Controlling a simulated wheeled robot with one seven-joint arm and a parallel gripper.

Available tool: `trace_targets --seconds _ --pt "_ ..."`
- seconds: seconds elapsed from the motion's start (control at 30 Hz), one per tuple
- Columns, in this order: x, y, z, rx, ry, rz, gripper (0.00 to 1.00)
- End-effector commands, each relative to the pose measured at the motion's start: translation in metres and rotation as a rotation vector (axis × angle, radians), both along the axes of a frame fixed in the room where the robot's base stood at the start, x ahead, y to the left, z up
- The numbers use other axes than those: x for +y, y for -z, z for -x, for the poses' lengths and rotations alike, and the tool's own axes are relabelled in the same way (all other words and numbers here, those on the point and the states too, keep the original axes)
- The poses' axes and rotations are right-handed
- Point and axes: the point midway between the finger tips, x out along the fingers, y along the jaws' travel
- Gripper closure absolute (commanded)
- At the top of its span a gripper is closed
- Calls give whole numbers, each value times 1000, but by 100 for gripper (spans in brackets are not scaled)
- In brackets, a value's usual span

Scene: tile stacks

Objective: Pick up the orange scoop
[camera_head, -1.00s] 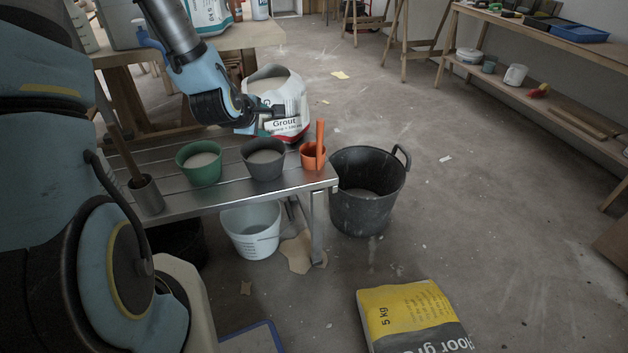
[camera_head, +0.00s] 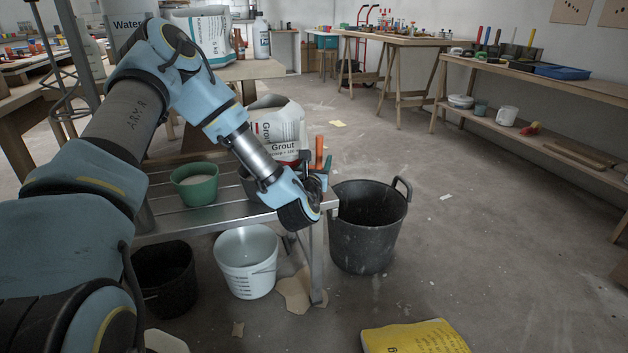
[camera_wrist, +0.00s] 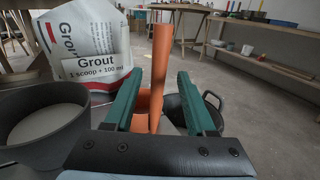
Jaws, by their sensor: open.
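The orange scoop (camera_wrist: 162,60) stands at the right end of the metal bench, its handle upright. In the wrist view the handle rises between the two green fingers of my gripper (camera_wrist: 160,98), with space on both sides. Its cup (camera_wrist: 141,103) shows partly behind the left finger. In the head view only the top of the scoop (camera_head: 319,150) shows, and my wrist hides the rest. My gripper (camera_head: 322,172) is open and reaches the scoop at handle height.
The grout bag (camera_wrist: 85,40) and grey bucket (camera_wrist: 40,120) stand left of the scoop. A green bucket (camera_head: 195,184) is further left on the metal bench (camera_head: 180,224). A large black tub (camera_head: 365,250) stands on the floor just right of the bench.

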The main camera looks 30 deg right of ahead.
Motion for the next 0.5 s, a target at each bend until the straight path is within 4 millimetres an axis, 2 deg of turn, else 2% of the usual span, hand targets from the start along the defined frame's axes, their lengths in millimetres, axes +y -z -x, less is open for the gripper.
trace_targets --seconds 0.17,0.5 --pt "-7 -2 -10 -2 0 0 44" --pt "-32 -5 -45 -1 1 -2 44"
